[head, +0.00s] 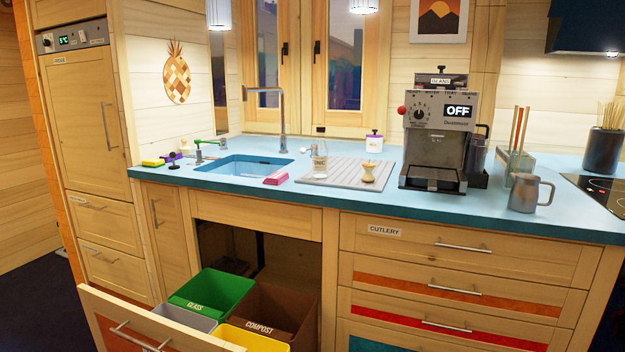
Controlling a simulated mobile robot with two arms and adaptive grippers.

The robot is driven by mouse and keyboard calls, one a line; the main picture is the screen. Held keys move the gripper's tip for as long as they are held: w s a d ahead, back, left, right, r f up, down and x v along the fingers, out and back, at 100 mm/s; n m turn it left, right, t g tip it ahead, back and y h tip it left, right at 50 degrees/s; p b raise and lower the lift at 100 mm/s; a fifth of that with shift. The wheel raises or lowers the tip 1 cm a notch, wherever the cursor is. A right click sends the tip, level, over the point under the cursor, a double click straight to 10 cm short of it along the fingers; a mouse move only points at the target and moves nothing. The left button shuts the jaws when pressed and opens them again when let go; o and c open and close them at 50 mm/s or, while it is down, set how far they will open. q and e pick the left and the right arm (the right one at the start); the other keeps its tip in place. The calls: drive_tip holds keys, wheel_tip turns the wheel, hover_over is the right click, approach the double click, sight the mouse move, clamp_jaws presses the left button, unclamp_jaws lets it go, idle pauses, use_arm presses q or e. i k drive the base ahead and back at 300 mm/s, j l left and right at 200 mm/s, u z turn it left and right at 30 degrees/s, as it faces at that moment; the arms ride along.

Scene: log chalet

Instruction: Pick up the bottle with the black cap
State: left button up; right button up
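I cannot clearly make out a bottle with a black cap in the head view. A small clear bottle-like container (319,162) stands on the ribbed grey drying mat (338,181), right of the sink; its top is too small to tell. A small dark object (173,162) stands on the counter left of the sink, too small to identify. Neither of my grippers is in view.
Below the sink, a pulled-out drawer (140,335) with a green bin (210,288) juts forward.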

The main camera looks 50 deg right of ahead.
sight(320, 151)
drive_tip(key=z, duration=1.5)
